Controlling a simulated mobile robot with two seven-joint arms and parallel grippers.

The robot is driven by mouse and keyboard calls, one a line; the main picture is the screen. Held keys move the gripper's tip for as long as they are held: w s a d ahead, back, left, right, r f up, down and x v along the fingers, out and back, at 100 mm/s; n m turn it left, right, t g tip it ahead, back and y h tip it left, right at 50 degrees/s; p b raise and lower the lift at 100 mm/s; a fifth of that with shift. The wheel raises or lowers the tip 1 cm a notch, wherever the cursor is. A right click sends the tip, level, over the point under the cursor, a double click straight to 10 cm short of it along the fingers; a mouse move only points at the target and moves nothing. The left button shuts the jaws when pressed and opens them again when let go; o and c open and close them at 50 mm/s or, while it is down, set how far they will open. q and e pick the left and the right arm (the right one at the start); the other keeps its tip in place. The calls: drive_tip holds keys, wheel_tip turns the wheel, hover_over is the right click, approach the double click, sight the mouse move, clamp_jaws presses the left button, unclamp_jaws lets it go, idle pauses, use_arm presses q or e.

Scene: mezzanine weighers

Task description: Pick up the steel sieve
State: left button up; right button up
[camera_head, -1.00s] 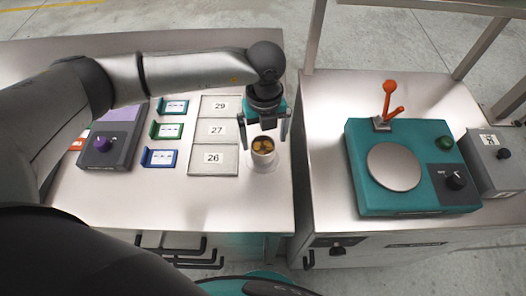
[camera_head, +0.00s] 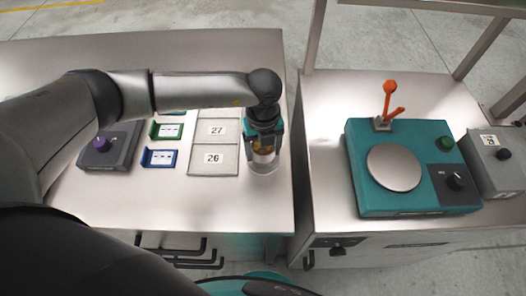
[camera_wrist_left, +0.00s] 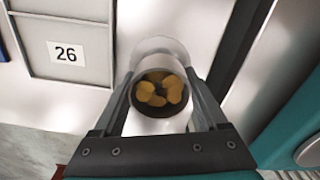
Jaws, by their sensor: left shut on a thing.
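The steel sieve appears to be the small round pale cup (camera_head: 264,158) near the right edge of the left bench, with yellow-brown pieces inside. In the left wrist view its wall (camera_wrist_left: 160,124) stands between my fingers. My left gripper (camera_head: 264,148) points down over it and is shut on it, one finger on each side. A clear, round, glass-like rim (camera_wrist_left: 160,47) shows beyond the cup; I cannot tell whether it is joined to it. My right gripper is not in view.
Framed plates numbered 27 (camera_head: 217,129) and 26 (camera_head: 214,159) lie left of the cup. Blue and green holders and a grey box (camera_head: 108,150) are farther left. Past a gap, the right bench carries a teal weigher (camera_head: 415,200) with an orange lever (camera_head: 389,100).

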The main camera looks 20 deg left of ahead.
use_arm(q)
drive_tip(key=shift+r, duration=0.1)
clamp_jaws()
idle(0.3)
